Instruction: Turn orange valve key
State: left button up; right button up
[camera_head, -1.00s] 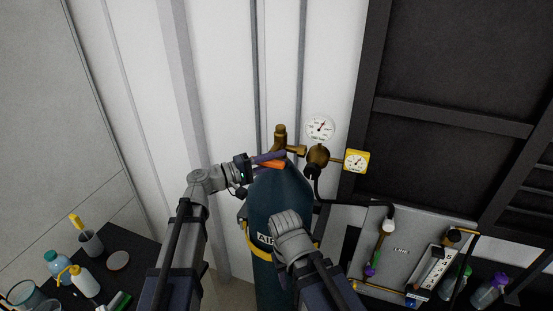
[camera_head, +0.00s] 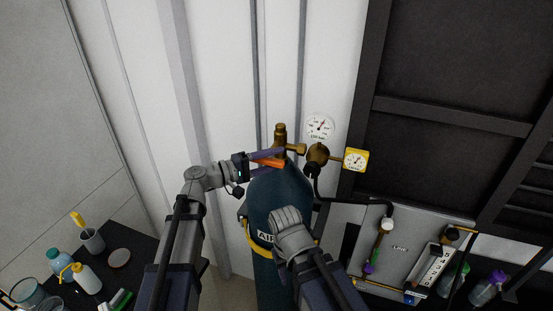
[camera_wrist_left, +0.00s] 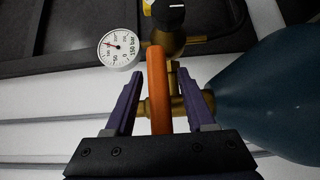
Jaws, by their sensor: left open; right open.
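The orange valve key (camera_head: 269,163) is on the brass valve (camera_head: 280,135) at the top of the dark blue gas cylinder (camera_head: 280,195). In the left wrist view the key (camera_wrist_left: 158,90) is an upright orange bar between the two purple fingers, with a gap on each side. My left gripper (camera_head: 275,160) is open around the key, one finger above it and one below in the head view. Its fingers (camera_wrist_left: 160,95) also show in the wrist view. My right arm's grey wrist is in front of the cylinder; its gripper fingers are hidden.
A white gauge (camera_head: 319,126) and a yellow gauge (camera_head: 356,160) sit right of the valve. A grey panel (camera_head: 400,255) with tubing stands lower right. A dark bench (camera_head: 125,262) with bottles is lower left. The white wall behind is clear.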

aim_at(261, 163)
pick_arm(q)
jog(key=v, duration=0.7)
dwell(0.4)
